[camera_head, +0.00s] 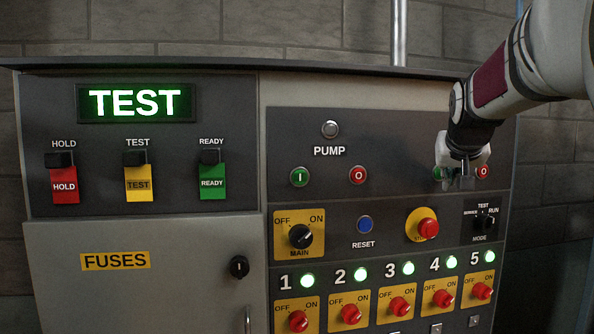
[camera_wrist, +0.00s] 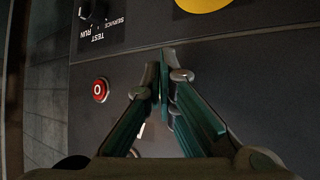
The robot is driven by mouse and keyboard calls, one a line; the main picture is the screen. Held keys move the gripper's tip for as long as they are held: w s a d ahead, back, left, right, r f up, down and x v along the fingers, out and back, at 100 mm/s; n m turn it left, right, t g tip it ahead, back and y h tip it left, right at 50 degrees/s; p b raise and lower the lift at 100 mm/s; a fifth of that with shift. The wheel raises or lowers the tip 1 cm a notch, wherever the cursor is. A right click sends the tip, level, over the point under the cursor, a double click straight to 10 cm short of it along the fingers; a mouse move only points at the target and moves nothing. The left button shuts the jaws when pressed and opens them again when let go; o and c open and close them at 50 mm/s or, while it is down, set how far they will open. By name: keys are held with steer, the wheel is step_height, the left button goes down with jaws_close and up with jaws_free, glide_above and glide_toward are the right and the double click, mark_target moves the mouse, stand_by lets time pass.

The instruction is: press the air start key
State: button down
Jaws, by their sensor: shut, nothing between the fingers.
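On the right of the upper panel, a green key (camera_head: 438,173) shows partly behind my gripper in the head view. I take it to be the air start key; its label is hidden by my wrist. A red key marked O (camera_head: 483,172) is just right of it and shows in the wrist view at the left (camera_wrist: 100,90). My gripper (camera_head: 460,184) is shut and empty, its fingertips together (camera_wrist: 164,52) in front of the panel. I cannot tell whether the fingers touch the panel.
Pump keys, green (camera_head: 299,177) and red (camera_head: 358,175), are to the left. Below are a blue reset button (camera_head: 365,224), a red stop button (camera_head: 428,229) on yellow, and a mode switch (camera_head: 485,221). A lit TEST display (camera_head: 136,103) is at upper left.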

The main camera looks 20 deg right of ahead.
steer(key=shift+w+d, duration=0.1)
steer(key=shift+w, duration=0.25)
stand_by(0.5)
stand_by(0.3)
steer(key=shift+s+a, duration=0.2)
steer(key=shift+s, duration=0.55)
steer(key=shift+s+a+p, duration=0.2)
steer(key=shift+s+p, duration=0.1)
steer(key=shift+s, duration=0.5)
steer(key=shift+s+a+p, duration=0.15)
steer(key=shift+s+p, duration=0.1)
steer(key=shift+s, duration=0.6)
steer(key=shift+s+a+p, duration=0.2)
steer(key=shift+s+p, duration=0.1)
steer(key=shift+s, duration=0.5)
